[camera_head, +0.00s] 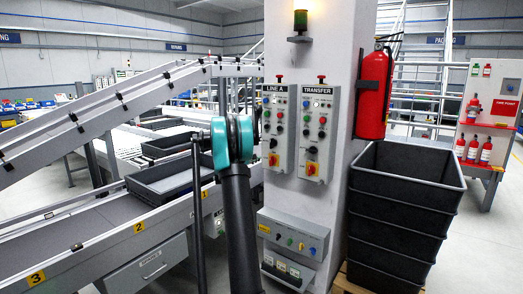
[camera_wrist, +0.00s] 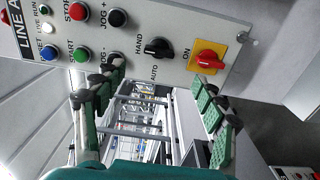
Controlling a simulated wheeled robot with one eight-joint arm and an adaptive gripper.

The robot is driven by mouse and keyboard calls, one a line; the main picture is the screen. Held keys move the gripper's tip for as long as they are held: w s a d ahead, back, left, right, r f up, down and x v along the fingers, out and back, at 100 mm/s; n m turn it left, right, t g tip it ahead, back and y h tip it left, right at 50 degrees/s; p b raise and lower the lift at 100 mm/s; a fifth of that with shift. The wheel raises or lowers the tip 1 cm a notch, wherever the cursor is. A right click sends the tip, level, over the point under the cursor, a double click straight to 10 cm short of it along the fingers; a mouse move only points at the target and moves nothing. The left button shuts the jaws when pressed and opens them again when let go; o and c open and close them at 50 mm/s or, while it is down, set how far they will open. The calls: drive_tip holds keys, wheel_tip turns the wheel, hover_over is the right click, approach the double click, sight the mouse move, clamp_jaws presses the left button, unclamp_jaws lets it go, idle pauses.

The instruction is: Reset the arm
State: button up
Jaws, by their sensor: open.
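My gripper (camera_wrist: 155,95) shows in the wrist view with its two green-padded fingers spread wide apart and nothing between them. In that view the LINE A panel (camera_wrist: 130,35) fills the top, tilted, with its red switch on a yellow plate at the right and a black HAND/AUTO knob in the middle. The fingertips are close below the panel's lower edge; I cannot tell whether they touch it. In the head view my arm (camera_head: 233,190) rises in front of the conveyor, left of the LINE A panel (camera_head: 276,128). My gripper is hidden there.
The TRANSFER panel (camera_head: 316,132) hangs right of LINE A on a white column (camera_head: 330,40). A grey control box (camera_head: 292,240) is below. A conveyor (camera_head: 100,225) with a tray (camera_head: 165,187) lies left.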

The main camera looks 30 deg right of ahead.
drive_tip(key=shift+a, duration=0.15)
idle(0.3)
drive_tip(key=s+a+f+m+g+y, duration=0.1)
drive_tip(key=s+a+f+y, duration=0.4)
drive_tip(key=s+a, duration=1)
drive_tip(key=s+a+f+m+y, duration=0.2)
drive_tip(key=s+a+f+y, duration=0.4)
drive_tip(key=s+a+f, duration=0.5)
drive_tip(key=s+a+f+m+g+y, duration=0.1)
drive_tip(key=s+a+f+y, duration=0.4)
drive_tip(key=s+a, duration=1.5)
wheel_tip(320, 180, down, 3)
drive_tip(key=shift+s+a+r+g+y, duration=0.1)
drive_tip(key=shift+s+a+g+y, duration=0.25)
drive_tip(key=shift+s, duration=0.35)
